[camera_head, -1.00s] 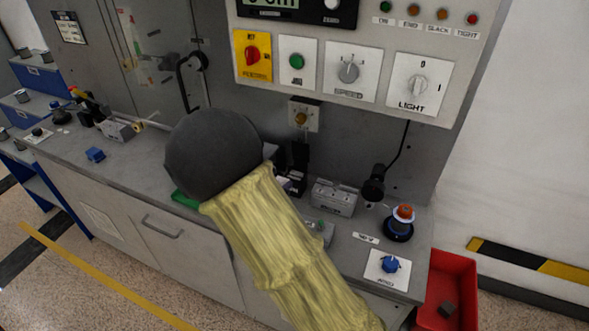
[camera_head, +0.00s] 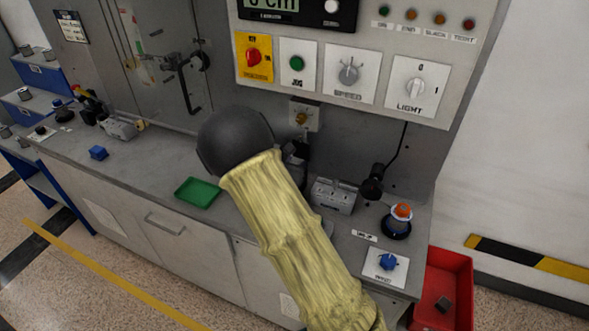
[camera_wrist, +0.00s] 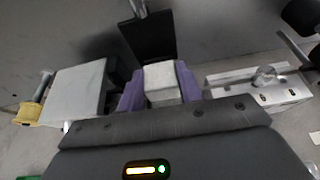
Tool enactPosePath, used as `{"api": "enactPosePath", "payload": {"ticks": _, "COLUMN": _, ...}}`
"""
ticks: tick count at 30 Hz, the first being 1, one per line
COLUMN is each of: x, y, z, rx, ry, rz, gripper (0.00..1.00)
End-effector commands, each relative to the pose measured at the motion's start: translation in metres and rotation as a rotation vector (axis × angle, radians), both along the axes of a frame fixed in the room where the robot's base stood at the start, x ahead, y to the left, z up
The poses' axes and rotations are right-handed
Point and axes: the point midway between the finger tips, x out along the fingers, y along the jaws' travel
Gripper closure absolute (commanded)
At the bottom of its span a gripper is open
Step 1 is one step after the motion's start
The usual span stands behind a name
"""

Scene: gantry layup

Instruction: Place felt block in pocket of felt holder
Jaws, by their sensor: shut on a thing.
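My gripper (camera_wrist: 160,86) shows in the wrist view with two purple fingers, shut on a pale grey-white felt block (camera_wrist: 163,78) between them. Directly beyond the block stands a dark upright plate with a black base (camera_wrist: 150,38), which looks like the felt holder. Its pocket is not clearly seen, and I cannot tell whether the block touches it. In the head view my dark wrist and yellow-sleeved arm hide the gripper and block. A small part of a black object shows behind my arm (camera_head: 299,150).
A grey metal box with levers (camera_head: 335,195) stands right of the gripper. A grey block-shaped thing (camera_wrist: 76,92) with a yellow roll stands left in the wrist view. A green tray (camera_head: 198,192), blue knob (camera_head: 389,262) and red bin (camera_head: 447,290) are around. The counter's left-middle is mostly clear.

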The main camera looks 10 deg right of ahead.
Motion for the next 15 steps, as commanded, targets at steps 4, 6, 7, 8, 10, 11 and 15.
{"api": "enactPosePath", "payload": {"ticks": 4, "x": 0.000, "y": 0.001, "z": -0.019, "rx": -0.002, "ry": 0.003, "rz": 0.002, "gripper": 0.86}}
{"api": "enactPosePath", "payload": {"ticks": 6, "x": 0.000, "y": 0.000, "z": -0.022, "rx": -0.001, "ry": 0.001, "rz": 0.001, "gripper": 0.86}}
{"api": "enactPosePath", "payload": {"ticks": 7, "x": 0.000, "y": 0.000, "z": -0.023, "rx": -0.001, "ry": 0.001, "rz": 0.000, "gripper": 0.86}}
{"api": "enactPosePath", "payload": {"ticks": 8, "x": 0.000, "y": 0.000, "z": -0.023, "rx": -0.001, "ry": 0.001, "rz": 0.000, "gripper": 0.86}}
{"api": "enactPosePath", "payload": {"ticks": 10, "x": 0.000, "y": 0.000, "z": -0.023, "rx": 0.000, "ry": 0.000, "rz": 0.000, "gripper": 0.86}}
{"api": "enactPosePath", "payload": {"ticks": 11, "x": 0.000, "y": 0.000, "z": -0.023, "rx": 0.000, "ry": 0.000, "rz": 0.000, "gripper": 0.86}}
{"api": "enactPosePath", "payload": {"ticks": 15, "x": 0.000, "y": 0.000, "z": -0.025, "rx": 0.000, "ry": 0.000, "rz": 0.000, "gripper": 0.86}}
